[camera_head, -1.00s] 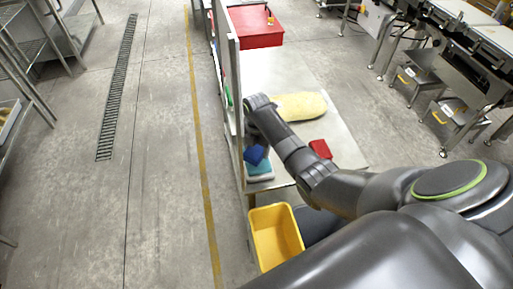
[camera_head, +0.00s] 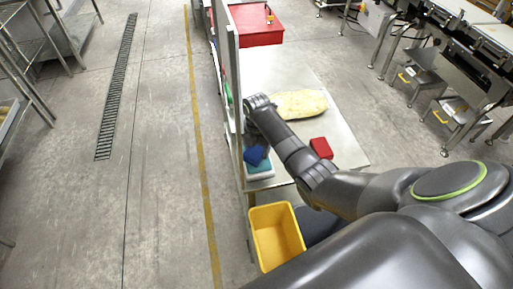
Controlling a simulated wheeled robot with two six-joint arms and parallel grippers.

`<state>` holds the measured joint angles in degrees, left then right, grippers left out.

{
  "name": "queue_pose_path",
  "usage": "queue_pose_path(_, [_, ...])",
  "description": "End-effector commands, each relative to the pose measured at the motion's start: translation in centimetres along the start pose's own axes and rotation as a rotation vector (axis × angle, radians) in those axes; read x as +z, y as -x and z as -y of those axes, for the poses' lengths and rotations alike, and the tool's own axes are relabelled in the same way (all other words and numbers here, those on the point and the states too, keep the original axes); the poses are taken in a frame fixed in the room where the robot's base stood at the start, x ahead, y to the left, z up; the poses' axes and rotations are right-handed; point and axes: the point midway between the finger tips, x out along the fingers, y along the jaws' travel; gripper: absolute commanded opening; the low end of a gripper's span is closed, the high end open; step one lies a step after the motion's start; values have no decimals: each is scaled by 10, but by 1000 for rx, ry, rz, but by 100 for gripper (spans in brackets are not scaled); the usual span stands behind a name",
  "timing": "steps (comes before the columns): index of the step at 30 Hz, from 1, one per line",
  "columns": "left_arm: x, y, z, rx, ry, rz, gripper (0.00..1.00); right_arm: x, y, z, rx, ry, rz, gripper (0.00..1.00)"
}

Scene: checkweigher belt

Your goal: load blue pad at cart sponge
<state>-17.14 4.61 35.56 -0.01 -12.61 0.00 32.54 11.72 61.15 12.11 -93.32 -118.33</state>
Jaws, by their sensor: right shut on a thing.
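A dark blue pad (camera_head: 254,155) shows tilted at the left edge of the cart top, just above a teal block with a white base, which may be the sponge (camera_head: 260,170). My right arm reaches in from the right and bends down at the wrist over the cart's left side. My right gripper (camera_head: 251,143) is at the blue pad and shut on it; its fingers are mostly hidden by my wrist and the panel edge. I cannot tell whether the pad touches the teal block. My left gripper is not in view.
The cart's grey top (camera_head: 335,135) holds a yellow, irregular piece (camera_head: 300,104) and a red block (camera_head: 321,148). An upright panel (camera_head: 233,90) borders the left side. A yellow bin (camera_head: 276,237) is at the near end. A red case (camera_head: 257,27) is at the far end.

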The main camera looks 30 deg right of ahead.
Motion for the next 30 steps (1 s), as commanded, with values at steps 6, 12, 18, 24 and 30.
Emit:
queue_pose_path(6, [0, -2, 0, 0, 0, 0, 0, 0, -3, 0, 0, 0, 0, 40])
queue_pose_path(12, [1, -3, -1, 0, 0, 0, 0, 0, -5, 0, 1, 0, 0, 40])
queue_pose_path(18, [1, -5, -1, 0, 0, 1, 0, 0, -8, 0, 0, 0, 0, 40])
queue_pose_path(24, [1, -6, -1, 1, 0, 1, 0, 0, -10, 0, 0, 0, 0, 40])
queue_pose_path(30, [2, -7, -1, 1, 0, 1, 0, 0, -12, 0, 0, 0, 0, 40])
